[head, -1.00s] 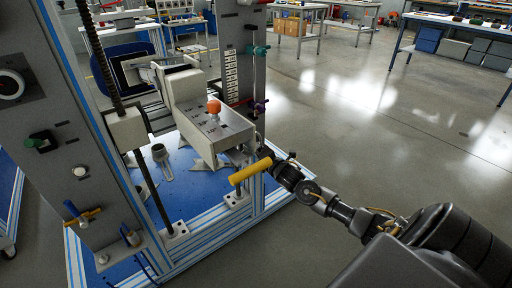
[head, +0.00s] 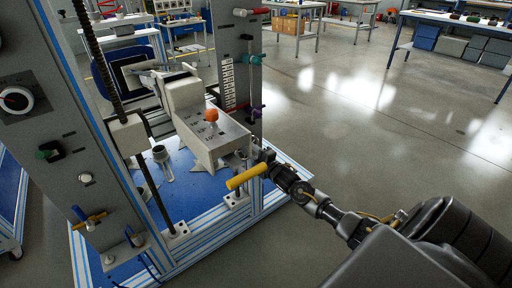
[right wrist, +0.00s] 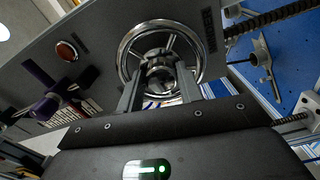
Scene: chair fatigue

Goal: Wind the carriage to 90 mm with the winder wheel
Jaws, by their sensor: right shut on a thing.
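The chrome winder wheel (right wrist: 194,42) fills the upper middle of the right wrist view, on a grey panel. My right gripper (right wrist: 160,78) is shut on its hub (right wrist: 159,67), one finger on each side. In the head view my right gripper (head: 268,158) reaches the lower front of the test frame; the wheel cannot be made out there. What looks like the carriage, a light block (head: 184,91) with a grey box (head: 218,138) and orange knob (head: 211,115), sits between the columns. The scale (head: 229,82) is too small to read. My left gripper is not in view.
A yellow bar (head: 246,176) sticks out beside my right gripper. A teal knob (head: 252,59) and a purple knob (head: 256,112) project from the right column. A threaded rod (head: 92,52) runs along the left column. Open floor (head: 370,130) lies to the right.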

